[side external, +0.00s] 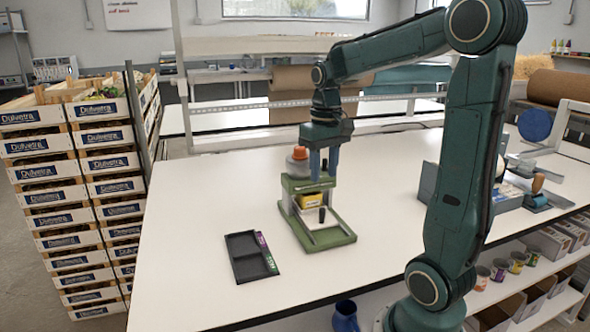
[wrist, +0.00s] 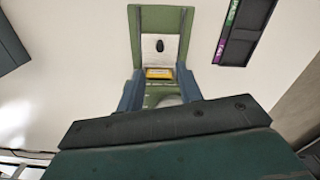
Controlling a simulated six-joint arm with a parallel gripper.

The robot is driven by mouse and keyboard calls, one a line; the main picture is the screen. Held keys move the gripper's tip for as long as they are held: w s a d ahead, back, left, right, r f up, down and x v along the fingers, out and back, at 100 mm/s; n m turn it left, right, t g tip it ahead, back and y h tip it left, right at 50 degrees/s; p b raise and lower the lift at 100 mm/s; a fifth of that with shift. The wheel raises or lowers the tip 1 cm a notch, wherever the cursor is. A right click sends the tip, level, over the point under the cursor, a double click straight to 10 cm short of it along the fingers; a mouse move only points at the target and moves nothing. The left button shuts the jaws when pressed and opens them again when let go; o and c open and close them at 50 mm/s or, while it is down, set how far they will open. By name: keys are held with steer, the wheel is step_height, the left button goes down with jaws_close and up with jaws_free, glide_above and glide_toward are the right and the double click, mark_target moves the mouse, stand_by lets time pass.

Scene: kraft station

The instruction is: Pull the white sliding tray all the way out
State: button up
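A green stand (side external: 343,239) is on the table, with a raised green top at its back. The white sliding tray (side external: 326,236) lies low in the stand's front frame and carries a black upright knob (side external: 322,214). The wrist view also shows the tray (wrist: 149,57) and the knob (wrist: 159,45). A yellow block (side external: 311,202) sits under the raised top, behind the knob. My gripper (side external: 324,174) is above the back part of the stand, pointing down. Its two fingers are apart, with nothing visibly held between them (wrist: 160,84). It is behind and above the knob, apart from it.
A black two-part tray (side external: 252,257) with purple and green labels lies left of the stand. The white table (side external: 200,215) is clear in front.

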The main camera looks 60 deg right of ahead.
mark_target(323, 208)
step_height(323, 208, down, 11)
steer(key=shift+f, duration=0.1)
stand_by(0.4)
jaws_close()
